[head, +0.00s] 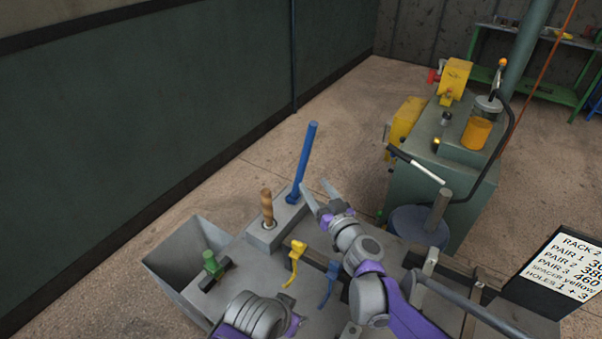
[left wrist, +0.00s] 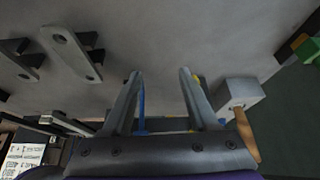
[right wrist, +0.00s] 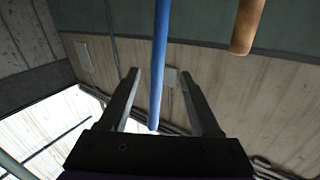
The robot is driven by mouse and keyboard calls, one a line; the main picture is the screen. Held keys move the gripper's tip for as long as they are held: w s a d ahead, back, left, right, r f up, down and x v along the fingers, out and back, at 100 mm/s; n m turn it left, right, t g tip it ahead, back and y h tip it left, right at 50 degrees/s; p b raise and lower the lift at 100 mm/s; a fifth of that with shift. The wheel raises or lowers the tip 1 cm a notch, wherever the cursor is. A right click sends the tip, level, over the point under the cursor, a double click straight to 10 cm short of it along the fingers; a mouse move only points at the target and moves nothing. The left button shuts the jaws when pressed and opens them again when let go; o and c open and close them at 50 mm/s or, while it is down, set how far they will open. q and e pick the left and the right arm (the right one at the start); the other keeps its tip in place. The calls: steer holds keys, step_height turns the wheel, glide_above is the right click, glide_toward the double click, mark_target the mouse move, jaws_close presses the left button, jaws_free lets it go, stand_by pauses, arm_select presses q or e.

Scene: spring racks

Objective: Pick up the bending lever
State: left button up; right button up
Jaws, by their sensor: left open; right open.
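A long blue bar, which looks like the bending lever (head: 304,158), stands tilted in a grey block (head: 264,236) at the bench's far edge. A wooden-handled tool (head: 267,204) stands in the same block. My right gripper (head: 318,194) is open just right of the blue bar's lower part. In the right wrist view the blue bar (right wrist: 160,60) runs between the open fingers (right wrist: 162,95); contact cannot be told. My left gripper is low over the bench's near side; its fingers are open and empty in the left wrist view (left wrist: 158,85).
A yellow hook (head: 294,262) and a blue hook (head: 329,285) lie on the bench near my arms. A green-handled tool (head: 211,263) is at left beside a grey bin (head: 178,257). A green machine (head: 446,165) stands behind; a sign (head: 562,268) is at right.

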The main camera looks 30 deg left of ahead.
mark_target(304, 167)
steer(key=x, duration=0.5)
steer(key=p+x, duration=0.1)
steer(key=x, duration=0.4)
steer(key=shift+w+d+r, duration=0.15)
steer(key=shift+r, duration=0.05)
steer(key=shift+c, duration=0.8)
jaws_close()
steer(key=shift+r, duration=0.1)
